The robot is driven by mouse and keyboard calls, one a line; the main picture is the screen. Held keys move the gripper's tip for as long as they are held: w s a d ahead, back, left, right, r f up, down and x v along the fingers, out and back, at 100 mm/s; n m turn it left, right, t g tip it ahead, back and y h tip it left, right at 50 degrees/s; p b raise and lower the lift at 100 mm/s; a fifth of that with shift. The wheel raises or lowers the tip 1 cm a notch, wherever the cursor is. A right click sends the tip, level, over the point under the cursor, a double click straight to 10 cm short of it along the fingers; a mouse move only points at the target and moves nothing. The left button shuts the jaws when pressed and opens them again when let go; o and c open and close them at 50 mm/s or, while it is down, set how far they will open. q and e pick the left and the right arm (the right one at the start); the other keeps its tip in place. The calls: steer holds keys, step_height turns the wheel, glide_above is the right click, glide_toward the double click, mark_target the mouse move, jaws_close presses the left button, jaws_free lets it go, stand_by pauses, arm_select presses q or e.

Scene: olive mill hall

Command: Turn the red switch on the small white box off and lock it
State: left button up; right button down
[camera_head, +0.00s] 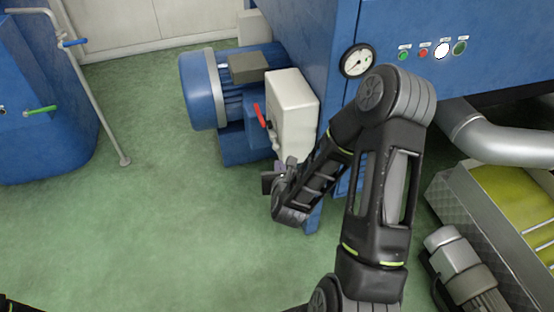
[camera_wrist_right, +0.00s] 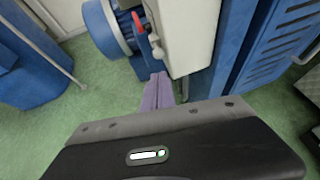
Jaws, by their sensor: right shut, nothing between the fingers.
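The small white box (camera_head: 296,104) is mounted in front of the blue motor, against the blue machine. Its red switch lever (camera_head: 259,115) is on its left-facing side and stands tilted. In the right wrist view the red lever (camera_wrist_right: 138,22) shows at the edge of the white box (camera_wrist_right: 190,35), with a small pale knob-like part (camera_wrist_right: 156,49) below it. My right gripper (camera_head: 279,174) is just below the box, apart from the lever. Its purple fingers (camera_wrist_right: 158,90) are shut together and empty. My left gripper is not in view; no lock can be made out clearly.
The blue motor (camera_head: 200,90) is behind the box. A pressure gauge (camera_head: 358,61) and several buttons are on the machine's front. A grey pipe (camera_head: 490,137) and a yellow-green trough (camera_head: 515,200) are at the right. The green floor at left is clear, up to a standing pipe (camera_head: 95,95).

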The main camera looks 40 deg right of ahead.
mark_target(274, 145)
steer(key=r+x, duration=0.1)
steer(key=x, duration=0.7)
steer(key=shift+w+d, duration=0.2)
steer(key=shift+w, duration=0.05)
steer(key=shift+w, duration=0.1)
steer(key=shift+w+d+f+b, duration=0.1)
steer(key=shift+w+d+b, duration=0.1)
steer(key=shift+w+b, duration=0.3)
steer(key=shift+w+d+f+b, duration=0.1)
steer(key=shift+w+d+b, duration=0.1)
steer(key=shift+w+b, duration=0.25)
steer(key=shift+w+d+r, duration=0.1)
steer(key=shift+w+r, duration=0.05)
steer(key=shift+w, duration=0.2)
steer(key=shift+r, duration=0.2)
